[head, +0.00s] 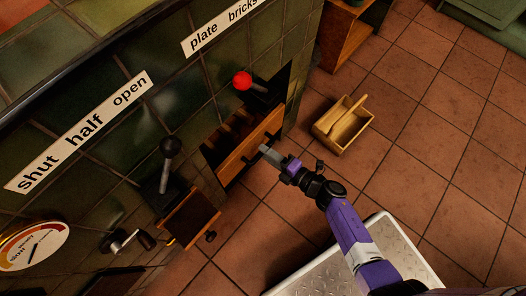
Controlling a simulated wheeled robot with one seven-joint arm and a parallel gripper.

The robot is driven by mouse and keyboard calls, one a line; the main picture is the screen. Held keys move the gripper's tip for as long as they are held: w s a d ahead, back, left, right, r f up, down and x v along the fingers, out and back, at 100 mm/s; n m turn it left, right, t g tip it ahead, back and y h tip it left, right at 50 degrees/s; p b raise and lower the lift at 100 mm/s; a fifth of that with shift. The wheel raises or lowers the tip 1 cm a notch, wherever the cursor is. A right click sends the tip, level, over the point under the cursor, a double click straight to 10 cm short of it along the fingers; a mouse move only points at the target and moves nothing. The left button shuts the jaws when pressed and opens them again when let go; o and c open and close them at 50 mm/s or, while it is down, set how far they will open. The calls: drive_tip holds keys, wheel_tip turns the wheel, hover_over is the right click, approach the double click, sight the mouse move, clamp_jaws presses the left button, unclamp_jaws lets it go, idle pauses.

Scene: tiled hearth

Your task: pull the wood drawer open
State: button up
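The wood drawer (236,161) is set low in the green tiled wall in the head view, with an orange-brown wooden front. It stands out from its dark opening, and reddish-brown pieces show inside behind the front. Dark handle parts show on the front, close to my fingertips. My gripper (269,154) is at the drawer front, its pale fingers pointing at the handle. The fingers overlap in this view, so I cannot tell whether they are apart or closed on the handle.
A red-knobbed lever (243,80) stands above the drawer. A wooden trug (343,125) sits on the tiles at right. The floor beyond it is mostly clear.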

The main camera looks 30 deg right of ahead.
drive_tip(key=shift+x, duration=1.1)
clamp_jaws()
idle(0.7)
